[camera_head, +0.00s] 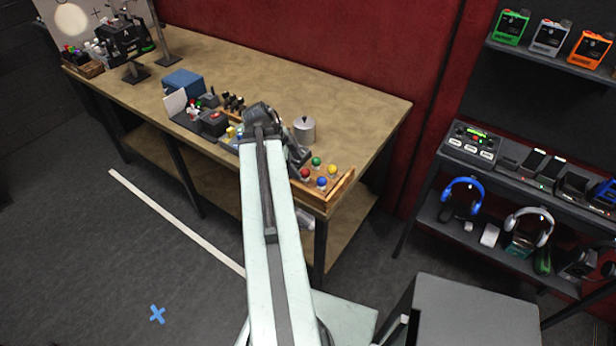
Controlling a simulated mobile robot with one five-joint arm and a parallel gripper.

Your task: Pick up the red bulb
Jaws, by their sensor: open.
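The red bulb (305,173) is a small round ball in a wooden tray (338,192) at the near right corner of the workbench. It stands in a cluster with a green bulb (316,161), a blue bulb (321,183) and a yellow bulb (333,169). My gripper (299,161) is open, just behind and to the left of the red bulb. My own arm hides part of the tray's left side. The picture is too small to tell whether a finger touches the red bulb.
The workbench (350,100) has bare room at its back right. A grey lidded can (304,130) stands close behind my gripper. Dark devices (212,122) and a blue box (183,82) are to the left. A shelf unit (480,210) stands at the right.

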